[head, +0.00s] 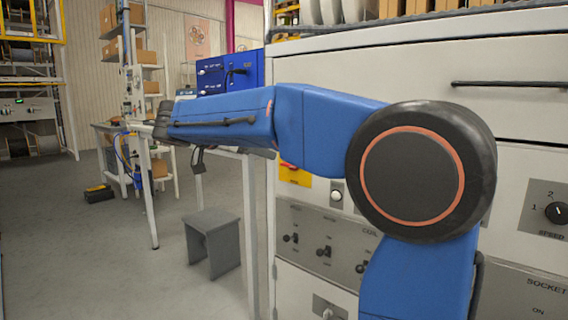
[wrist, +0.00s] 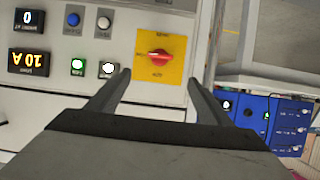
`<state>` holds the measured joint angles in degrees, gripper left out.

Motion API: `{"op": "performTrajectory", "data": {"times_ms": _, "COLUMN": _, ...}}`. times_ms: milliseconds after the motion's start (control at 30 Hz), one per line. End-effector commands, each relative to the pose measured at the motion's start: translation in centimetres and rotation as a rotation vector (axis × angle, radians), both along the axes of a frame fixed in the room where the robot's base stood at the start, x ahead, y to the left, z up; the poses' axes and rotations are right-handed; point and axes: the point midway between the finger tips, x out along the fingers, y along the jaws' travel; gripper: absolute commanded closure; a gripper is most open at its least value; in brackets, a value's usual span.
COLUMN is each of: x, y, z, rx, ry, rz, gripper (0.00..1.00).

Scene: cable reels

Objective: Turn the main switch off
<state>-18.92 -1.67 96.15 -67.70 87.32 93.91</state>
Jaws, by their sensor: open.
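The main switch (wrist: 159,56) is a red rotary knob on a square yellow plate on the pale cabinet front. In the wrist view its handle lies roughly across the picture; the small labels around it are too blurred to read. In the head view only the lower part of the yellow plate (head: 296,178) shows below my arm. My gripper (wrist: 158,78) is open and empty, its fingers pointing at the panel. In the picture the knob sits between and beyond the fingertips, and I see no contact.
Beside the switch are white (wrist: 106,69), green (wrist: 78,66) and blue (wrist: 73,19) buttons and lit displays (wrist: 30,63). A blue control box (head: 230,72) stands on a table behind my arm.

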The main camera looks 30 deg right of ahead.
Motion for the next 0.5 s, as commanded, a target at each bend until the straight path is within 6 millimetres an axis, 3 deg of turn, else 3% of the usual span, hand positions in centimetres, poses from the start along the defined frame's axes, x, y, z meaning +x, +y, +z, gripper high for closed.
{"op": "performTrajectory", "data": {"times_ms": 500, "x": 2.7, "y": -8.0, "z": -3.5, "rx": 0.000, "ry": 0.003, "rz": -0.003, "gripper": 0.27}}
